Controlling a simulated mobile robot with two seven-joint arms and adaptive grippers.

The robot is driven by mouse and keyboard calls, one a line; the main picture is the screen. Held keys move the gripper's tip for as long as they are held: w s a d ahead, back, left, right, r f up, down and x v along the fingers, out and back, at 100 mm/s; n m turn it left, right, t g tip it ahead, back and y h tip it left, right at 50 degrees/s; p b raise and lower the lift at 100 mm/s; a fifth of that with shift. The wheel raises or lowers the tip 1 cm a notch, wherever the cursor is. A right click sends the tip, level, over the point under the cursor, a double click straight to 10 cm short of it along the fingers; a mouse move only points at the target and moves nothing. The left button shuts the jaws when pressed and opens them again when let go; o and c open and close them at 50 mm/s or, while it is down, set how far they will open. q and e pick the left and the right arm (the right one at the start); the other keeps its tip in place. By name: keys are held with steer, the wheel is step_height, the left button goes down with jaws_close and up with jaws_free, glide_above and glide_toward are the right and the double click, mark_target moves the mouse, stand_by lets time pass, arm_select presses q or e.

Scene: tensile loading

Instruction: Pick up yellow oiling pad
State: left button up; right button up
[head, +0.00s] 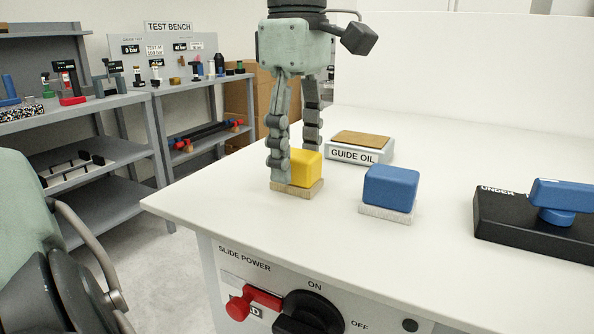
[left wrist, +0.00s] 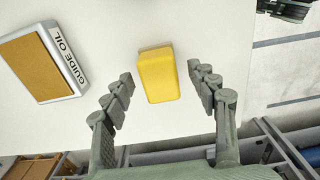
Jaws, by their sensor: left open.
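The yellow oiling pad (head: 307,169) is a yellow block on a tan base, resting on the white table near its left corner. In the left wrist view the yellow pad (left wrist: 158,75) lies ahead between the fingers. My left gripper (head: 295,165) points down over the pad, with one finger on each side. It is open, and the left wrist view (left wrist: 165,85) shows a gap between each finger and the pad. One finger hides the pad's left part in the head view.
A guide oil tray (head: 358,152) with a brown top stands just behind the pad. A blue pad (head: 390,187) on a white base sits to the right. A black block with a blue handle (head: 540,217) is farther right. The front panel has a red lever (head: 254,301) and black knob.

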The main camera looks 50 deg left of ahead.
mark_target(297, 153)
arm_select(q)
steer(key=c, duration=1.3)
arm_select(e)
steer(key=shift+w+d, duration=0.1)
steer(key=shift+d, duration=0.05)
arm_select(q)
steer(key=shift+o, duration=0.2)
steer(key=shift+r, duration=0.1)
steer(key=shift+r, duration=0.3)
step_height(297, 153, up, 9)
steer(key=p, duration=0.1)
steer(key=shift+r, duration=0.15)
arm_select(e)
steer(key=f, duration=0.2)
steer(key=shift+w+a+f, duration=0.1)
steer(key=shift+a+f, duration=0.2)
steer(key=shift+a, duration=0.1)
